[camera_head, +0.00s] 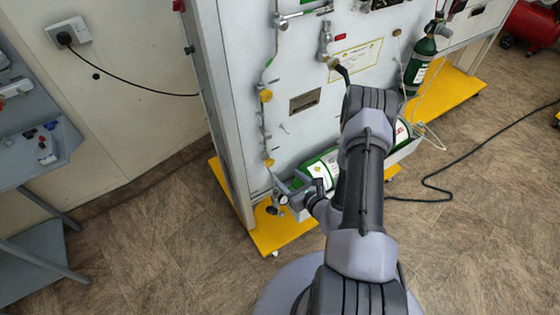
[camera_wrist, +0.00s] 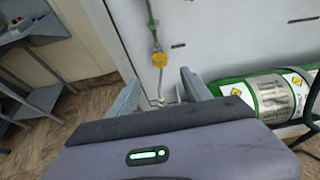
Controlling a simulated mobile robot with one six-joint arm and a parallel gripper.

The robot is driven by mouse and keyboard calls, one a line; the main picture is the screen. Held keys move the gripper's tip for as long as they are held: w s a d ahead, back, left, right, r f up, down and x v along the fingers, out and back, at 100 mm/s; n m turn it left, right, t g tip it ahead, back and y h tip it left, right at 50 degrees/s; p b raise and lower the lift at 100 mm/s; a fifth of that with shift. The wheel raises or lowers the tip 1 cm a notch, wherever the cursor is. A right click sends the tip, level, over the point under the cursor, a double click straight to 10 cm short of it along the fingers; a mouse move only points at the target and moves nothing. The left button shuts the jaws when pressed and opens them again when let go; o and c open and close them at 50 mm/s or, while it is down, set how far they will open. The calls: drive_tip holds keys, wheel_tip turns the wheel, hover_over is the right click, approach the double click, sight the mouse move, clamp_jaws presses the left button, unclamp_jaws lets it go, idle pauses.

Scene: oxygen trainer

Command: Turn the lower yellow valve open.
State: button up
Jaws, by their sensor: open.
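The lower yellow valve (camera_head: 268,162) sits low on the thin pipe at the left of the pale panel's front. In the wrist view a yellow valve (camera_wrist: 159,59), which looks like the same one, is just beyond and above the space between the fingers. My gripper (camera_head: 287,192) is low in front of the panel, below and slightly right of the valve. In the wrist view my gripper (camera_wrist: 162,88) has its two fingers spread apart with nothing between them. The fingers look apart from the valve.
Another yellow valve (camera_head: 266,96) is higher on the same pipe. A green and white cylinder (camera_head: 320,172) lies close to my gripper's right; it also shows in the wrist view (camera_wrist: 265,95). A yellow base (camera_head: 230,190) juts out below the panel. A black cable (camera_head: 440,187) crosses the floor.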

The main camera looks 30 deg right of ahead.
sight(271, 163)
drive_tip(key=b+x, duration=0.3)
drive_tip(key=x, duration=1)
drive_tip(key=shift+w, duration=0.1)
